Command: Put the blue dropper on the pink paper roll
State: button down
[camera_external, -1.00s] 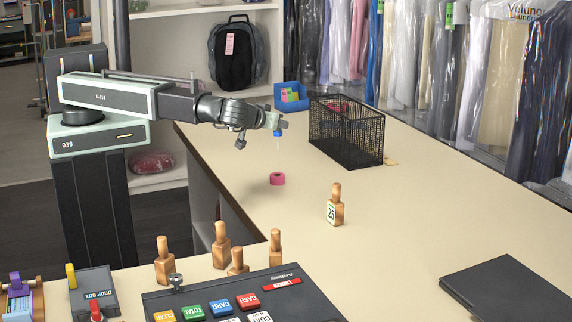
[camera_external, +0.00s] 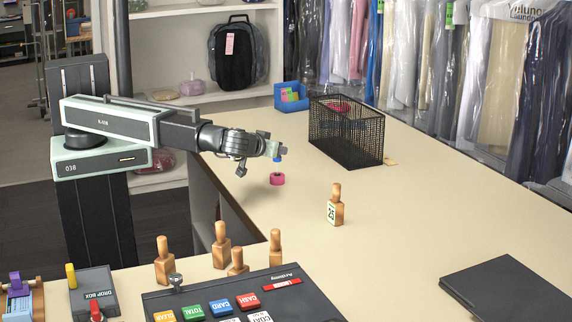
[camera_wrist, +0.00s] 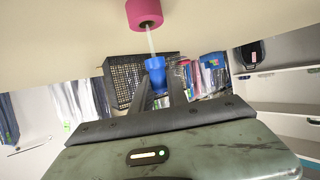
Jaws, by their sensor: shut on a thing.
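The blue dropper (camera_external: 277,160) is held between the fingers of my gripper (camera_external: 274,152), its pale, clear tip pointing down. In the wrist view the dropper (camera_wrist: 155,64) sits between the two dark fingers of my gripper (camera_wrist: 158,74). The pink paper roll (camera_external: 277,180) stands on the counter directly below the dropper. In the wrist view the roll (camera_wrist: 144,13) is at the top edge, and the tip points at it. The tip's end overlaps the roll in both views, so I cannot tell whether they touch.
A black mesh basket (camera_external: 346,133) stands on the counter to the right, with a blue bin (camera_external: 290,96) behind it. A wooden tag stand (camera_external: 335,205) is in front. A black register (camera_external: 240,300) and several wooden stands are nearer. The counter around the roll is clear.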

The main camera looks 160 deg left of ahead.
jog(key=c, duration=1.3)
grip_release()
jog(key=shift+r, duration=0.25)
jog(key=p+v, duration=0.4)
jog(key=v, duration=0.8)
jog(key=shift+f+p, duration=0.2)
jog(key=shift+p, duration=0.1)
